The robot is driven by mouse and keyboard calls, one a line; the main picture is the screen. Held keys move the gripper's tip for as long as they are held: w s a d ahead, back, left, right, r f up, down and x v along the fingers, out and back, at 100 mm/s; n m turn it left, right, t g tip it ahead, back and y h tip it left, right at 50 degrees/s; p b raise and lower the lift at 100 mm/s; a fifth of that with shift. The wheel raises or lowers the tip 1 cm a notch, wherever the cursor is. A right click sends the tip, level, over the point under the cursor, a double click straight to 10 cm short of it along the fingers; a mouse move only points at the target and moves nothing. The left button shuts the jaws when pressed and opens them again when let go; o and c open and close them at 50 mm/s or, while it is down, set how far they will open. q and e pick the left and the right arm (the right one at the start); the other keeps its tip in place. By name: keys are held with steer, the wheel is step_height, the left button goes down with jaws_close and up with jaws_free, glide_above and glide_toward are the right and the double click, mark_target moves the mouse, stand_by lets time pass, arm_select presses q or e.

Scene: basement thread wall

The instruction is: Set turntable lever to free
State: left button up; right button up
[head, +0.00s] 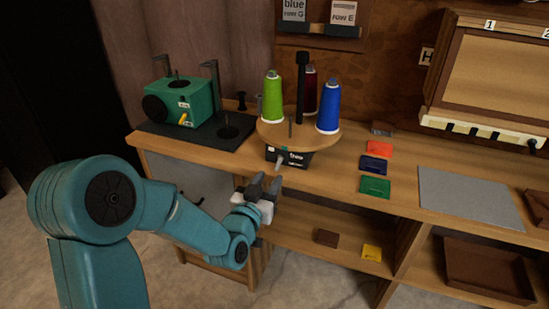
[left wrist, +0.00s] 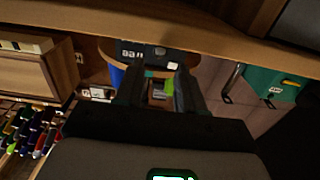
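The turntable is a round wooden disc (head: 297,135) on a black base (head: 295,157) on the bench. The base front bears white lettering that seems to read "free". A small grey lever (head: 281,162) sticks out at the base's left front, left of that lettering; I cannot tell its setting. My left gripper (head: 265,184) is just below and in front of the lever, apart from it. In the left wrist view the gripper's two dark fingers (left wrist: 158,88) are spread with nothing clearly between them. The black base (left wrist: 140,50) shows upside down beyond them. My right gripper is not in view.
Green (head: 272,98), dark red (head: 310,88) and blue (head: 328,108) thread cones stand on the disc around a black post (head: 301,85). A green machine (head: 180,101) stands left on a dark plate. Coloured cards (head: 374,164) lie right. Below the bench edge is an open shelf.

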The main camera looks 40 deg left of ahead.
mark_target(277, 166)
arm_select(q)
steer(key=p+x, duration=0.1)
steer(key=x, duration=0.3)
steer(key=shift+w+a, duration=0.15)
steer(key=shift+w, duration=0.3)
jaws_close()
